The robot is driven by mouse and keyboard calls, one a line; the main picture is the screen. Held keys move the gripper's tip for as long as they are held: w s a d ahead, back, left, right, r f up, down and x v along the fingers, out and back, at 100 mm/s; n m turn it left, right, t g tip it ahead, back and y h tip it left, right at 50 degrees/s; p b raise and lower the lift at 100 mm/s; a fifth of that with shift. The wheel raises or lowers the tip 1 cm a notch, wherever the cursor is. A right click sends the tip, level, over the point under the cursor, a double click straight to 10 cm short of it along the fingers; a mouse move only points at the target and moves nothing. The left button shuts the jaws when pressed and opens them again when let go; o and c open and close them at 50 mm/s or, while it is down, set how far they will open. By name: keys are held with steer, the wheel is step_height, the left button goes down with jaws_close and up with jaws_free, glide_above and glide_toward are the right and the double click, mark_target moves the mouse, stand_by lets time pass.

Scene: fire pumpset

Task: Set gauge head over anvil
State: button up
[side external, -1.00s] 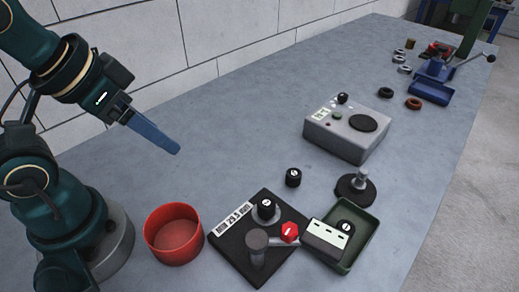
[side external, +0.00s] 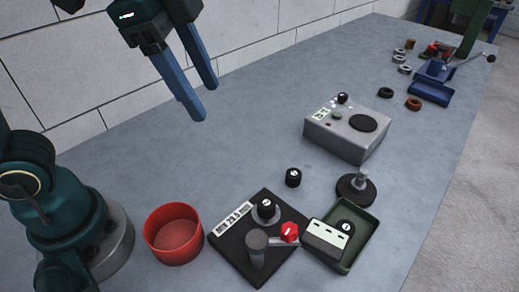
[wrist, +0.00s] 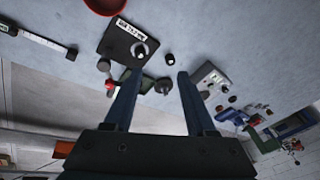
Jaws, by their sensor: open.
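A black base plate (side external: 236,262) with a label reading a minimum in mm lies at the front of the bench. A grey post (side external: 257,248) stands on it. A short arm from the post ends in a red head (side external: 289,232), swung to the right, beside the anvil rather than over it. The round anvil (side external: 261,219) carries a black, white-marked cap (side external: 265,207). My gripper (side external: 203,101) is open and empty, high above the bench, behind and left of the plate. The plate (wrist: 115,40) and red head (wrist: 109,84) also show in the wrist view, the latter beside a finger.
A red bowl (side external: 173,235) stands left of the plate. A green tray (side external: 367,232) with a white-faced block (side external: 326,238) lies to the right. A loose black cap (side external: 293,177), a round stand (side external: 356,188) and a grey box (side external: 347,132) are farther back. The left-middle bench is clear.

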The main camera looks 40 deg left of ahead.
steer(key=w+d+f+m+g, duration=0.1)
steer(key=w+d+m+g, duration=0.1)
steer(key=d+m, duration=0.45)
steer(key=m+g+y, duration=0.1)
steer(key=m, duration=0.1)
glide_above(289, 229)
step_height(289, 229, down, 6)
steer(key=shift+w+r, duration=0.1)
steer(key=shift+w, duration=0.05)
steer(key=shift+f+m, duration=0.25)
steer(key=shift+f, duration=2.35)
jaws_close()
